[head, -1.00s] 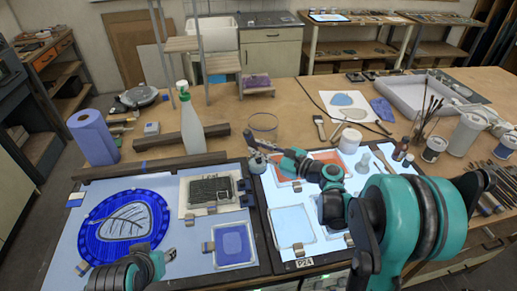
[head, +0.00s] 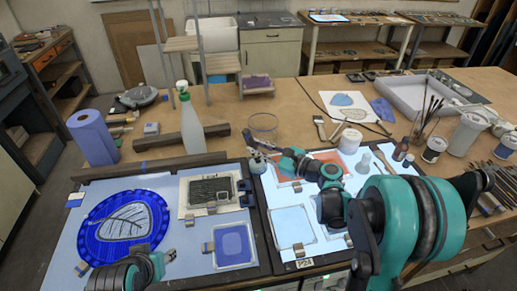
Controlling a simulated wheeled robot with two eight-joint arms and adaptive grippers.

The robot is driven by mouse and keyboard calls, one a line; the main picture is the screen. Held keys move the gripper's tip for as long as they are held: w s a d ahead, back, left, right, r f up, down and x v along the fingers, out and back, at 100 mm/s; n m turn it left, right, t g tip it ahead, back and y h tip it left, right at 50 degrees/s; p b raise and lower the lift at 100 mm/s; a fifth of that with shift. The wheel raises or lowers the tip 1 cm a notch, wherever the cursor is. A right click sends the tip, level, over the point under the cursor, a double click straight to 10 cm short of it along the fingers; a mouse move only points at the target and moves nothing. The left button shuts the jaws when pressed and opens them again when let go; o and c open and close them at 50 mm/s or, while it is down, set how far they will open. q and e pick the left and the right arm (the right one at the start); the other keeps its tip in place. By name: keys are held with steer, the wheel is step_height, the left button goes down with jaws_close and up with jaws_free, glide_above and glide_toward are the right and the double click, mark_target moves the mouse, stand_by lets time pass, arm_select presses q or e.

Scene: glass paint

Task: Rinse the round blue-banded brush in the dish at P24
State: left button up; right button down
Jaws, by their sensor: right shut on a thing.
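My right gripper (head: 256,147) is at the back left corner of the lit panel (head: 277,252), just in front of a clear round glass vessel (head: 263,122). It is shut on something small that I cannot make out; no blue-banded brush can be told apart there. A small grey rounded thing (head: 257,164) sits just below the gripper. The label P24 (head: 304,263) is on the panel's front edge, in front of a pale clear-edged square (head: 292,228). My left gripper (head: 158,265) is low at the left, over the blue board; its fingers are too unclear to read.
A blue leaf disc (head: 124,226) and a blue square (head: 233,245) lie on the left board. A spray bottle (head: 191,128) and a blue roll (head: 94,139) stand behind. A white jar (head: 350,141) and a pot of brushes (head: 416,140) stand back right.

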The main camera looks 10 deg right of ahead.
arm_select(q)
steer(key=shift+f, duration=0.25)
steer(key=shift+f+b, duration=0.1)
steer(key=shift+b, duration=0.25)
steer(key=shift+f, duration=0.15)
arm_select(e)
steer(key=shift+s+d, duration=0.15)
steer(key=shift+s, duration=0.1)
stand_by(1.6)
